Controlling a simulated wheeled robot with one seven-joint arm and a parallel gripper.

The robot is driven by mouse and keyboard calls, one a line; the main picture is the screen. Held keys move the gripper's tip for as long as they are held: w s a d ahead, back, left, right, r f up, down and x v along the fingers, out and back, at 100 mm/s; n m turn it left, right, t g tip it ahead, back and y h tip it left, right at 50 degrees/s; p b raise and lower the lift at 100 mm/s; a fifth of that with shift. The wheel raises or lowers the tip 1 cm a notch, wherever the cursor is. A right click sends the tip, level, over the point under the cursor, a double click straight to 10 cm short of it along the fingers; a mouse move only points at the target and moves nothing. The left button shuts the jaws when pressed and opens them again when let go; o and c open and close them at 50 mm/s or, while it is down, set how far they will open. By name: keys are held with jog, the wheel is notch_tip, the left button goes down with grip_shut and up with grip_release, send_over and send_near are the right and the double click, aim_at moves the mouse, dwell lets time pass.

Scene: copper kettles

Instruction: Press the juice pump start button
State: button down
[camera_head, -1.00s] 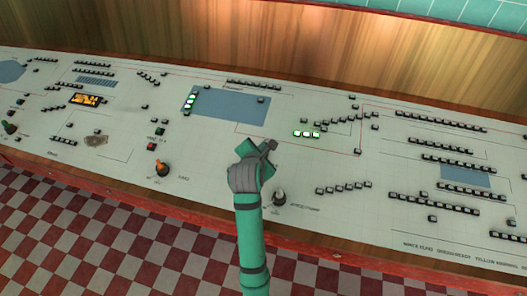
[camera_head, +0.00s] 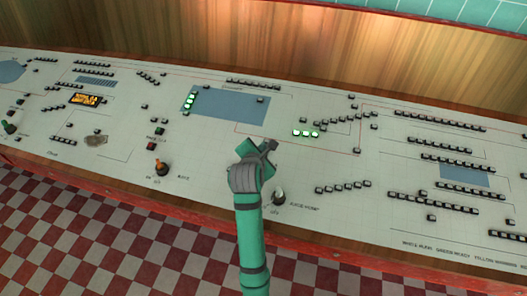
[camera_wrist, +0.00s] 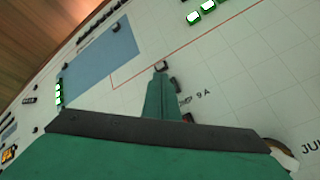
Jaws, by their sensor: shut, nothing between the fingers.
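A black rotary knob (camera_head: 279,196) with a pale pointer stands on the sloping white console beside a printed label that reads as juice pump. In the wrist view part of that knob (camera_wrist: 281,153) shows at the lower right, next to the letters "JU". My gripper (camera_head: 270,146) is shut and empty, low over the console, up and left of the knob. In the wrist view its fingers (camera_wrist: 161,68) point at the panel beside small dark buttons (camera_wrist: 173,84) near the marking "9A". The fingers partly cover this spot. I cannot tell whether they touch the panel, or which button is the start button.
A blue panel (camera_head: 235,106) lies at centre. An orange-tipped knob (camera_head: 160,168) and green (camera_head: 159,131) and red (camera_head: 151,146) buttons sit left. A wooden wall rises behind.

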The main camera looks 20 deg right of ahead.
jog(key=shift+f, duration=0.2)
jog(key=shift+w+f, duration=0.15)
jog(key=shift+f, duration=0.05)
jog(key=shift+f, duration=0.35)
dwell(0.9)
jog(key=shift+d+r, duration=0.1)
jog(key=shift+r, duration=0.7)
jog(key=r, duration=0.3)
jog(key=s+a+r, duration=0.1)
jog(key=r, duration=0.1)
dwell(0.5)
jog(key=shift+s+d, duration=0.1)
dwell(0.4)
